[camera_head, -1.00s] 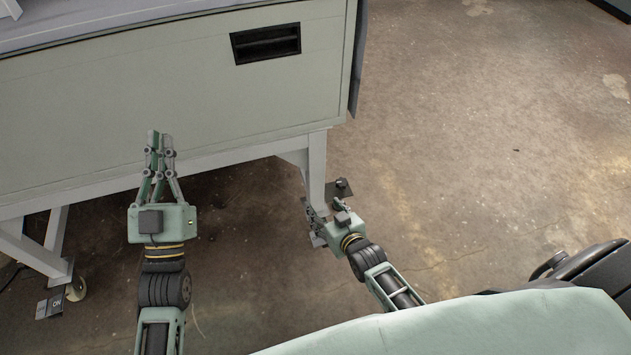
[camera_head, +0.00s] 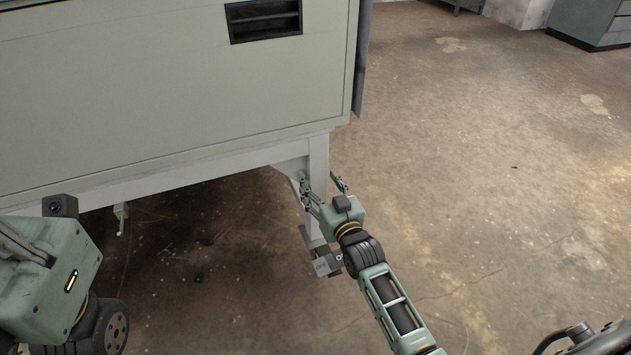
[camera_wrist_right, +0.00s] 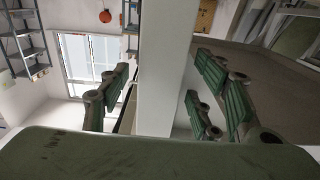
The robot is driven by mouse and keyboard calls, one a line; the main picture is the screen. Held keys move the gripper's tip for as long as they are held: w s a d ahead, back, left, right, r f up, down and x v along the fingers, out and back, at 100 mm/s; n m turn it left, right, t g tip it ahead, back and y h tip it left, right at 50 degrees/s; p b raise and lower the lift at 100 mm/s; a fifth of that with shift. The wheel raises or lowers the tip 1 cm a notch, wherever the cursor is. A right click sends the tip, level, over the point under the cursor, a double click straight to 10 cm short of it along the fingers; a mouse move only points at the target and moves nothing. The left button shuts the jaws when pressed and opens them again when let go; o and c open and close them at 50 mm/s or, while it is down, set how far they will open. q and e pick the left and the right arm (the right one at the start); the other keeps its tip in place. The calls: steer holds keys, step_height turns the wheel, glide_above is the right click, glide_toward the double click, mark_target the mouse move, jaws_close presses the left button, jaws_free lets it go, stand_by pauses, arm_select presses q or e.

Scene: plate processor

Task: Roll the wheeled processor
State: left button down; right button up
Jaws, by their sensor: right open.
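The wheeled processor (camera_head: 170,95) is a large pale grey-green cabinet on a light grey frame, filling the upper left of the head view. Its near right leg (camera_head: 318,155) runs down to a caster with a grey foot pedal (camera_head: 327,263). My right gripper (camera_head: 322,183) is open, its fingers on either side of this leg. In the right wrist view the leg (camera_wrist_right: 165,70) stands upright between the open fingers, with gaps visible on both sides. My left gripper's body (camera_head: 50,275) is large at the lower left, beside the processor; its fingers cannot be made out.
A dark vent or recessed handle (camera_head: 263,18) is in the processor's side panel. The concrete floor (camera_head: 490,170) to the right is clear. A grey-green cabinet (camera_head: 590,22) stands far off at the upper right. Shelving (camera_wrist_right: 25,40) and a window show in the right wrist view.

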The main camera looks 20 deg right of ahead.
steer(key=shift+w+a+b, duration=0.1)
steer(key=shift+w+b, duration=0.5)
steer(key=shift+w, duration=1.15)
jaws_close()
